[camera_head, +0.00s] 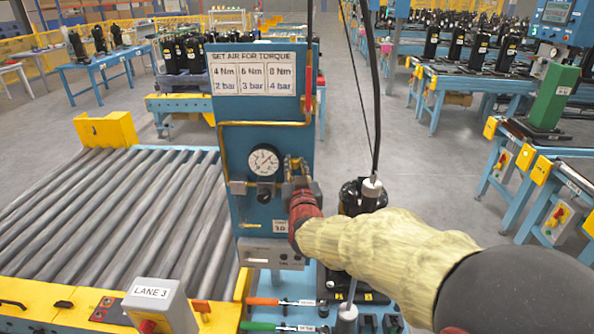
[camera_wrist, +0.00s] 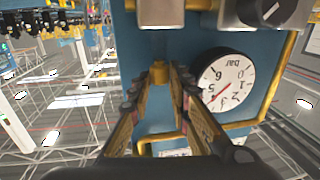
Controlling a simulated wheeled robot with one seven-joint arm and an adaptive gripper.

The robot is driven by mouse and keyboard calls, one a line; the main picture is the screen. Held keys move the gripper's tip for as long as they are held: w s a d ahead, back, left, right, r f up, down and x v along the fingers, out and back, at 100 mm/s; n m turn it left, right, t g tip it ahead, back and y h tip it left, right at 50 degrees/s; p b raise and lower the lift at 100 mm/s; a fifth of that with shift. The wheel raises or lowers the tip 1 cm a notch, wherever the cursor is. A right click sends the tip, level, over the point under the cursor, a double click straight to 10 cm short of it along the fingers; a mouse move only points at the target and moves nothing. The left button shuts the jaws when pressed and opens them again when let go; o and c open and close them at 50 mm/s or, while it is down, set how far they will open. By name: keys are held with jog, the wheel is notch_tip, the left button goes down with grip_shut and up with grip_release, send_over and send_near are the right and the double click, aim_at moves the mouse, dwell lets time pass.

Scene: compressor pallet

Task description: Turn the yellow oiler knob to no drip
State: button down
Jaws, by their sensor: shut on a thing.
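The yellow oiler knob (camera_wrist: 159,72) is a small yellow piece on the blue panel, between my fingertips in the wrist view. My gripper (camera_wrist: 160,80) is shut on it, with one finger on each side. In the head view my gripper (camera_head: 297,178) reaches the right side of the blue panel (camera_head: 265,128), where its fingers and wrist mostly cover the knob. No mark shows which setting the knob is at, and no drip can be made out.
A round white pressure gauge (camera_head: 263,163) sits left of my gripper, with a black regulator knob (camera_head: 265,193) below it. Yellow tubing frames the panel. A torque sign (camera_head: 253,80) is above. Grey rollers (camera_head: 110,215) lie left; a black compressor (camera_head: 350,198) stands behind my arm.

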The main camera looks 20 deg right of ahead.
jog(key=shift+w+a+r+m+g+h+p, duration=0.1)
jog(key=shift+a+m+g+h+p, duration=0.15)
jog(key=shift+m+h+p, duration=0.55)
jog(key=shift+a+r+m+g+h+p, duration=0.1)
jog(key=shift+m+g+h+p, duration=0.3)
jog(key=shift+h+p, duration=0.65)
jog(key=shift+a+f+m+g+h+p, duration=0.1)
jog(key=shift+m+g+h+p, duration=0.15)
jog(key=shift+m+h+p, duration=0.55)
jog(key=shift+h, duration=0.55)
jog(key=c, duration=1.7)
grip_release()
jog(key=shift+o, duration=0.2)
jog(key=shift+s+a+f, duration=0.1)
jog(key=shift+s+a, duration=0.2)
jog(key=shift+s, duration=0.1)
jog(key=v, duration=0.7)
jog(key=shift+d, duration=0.15)
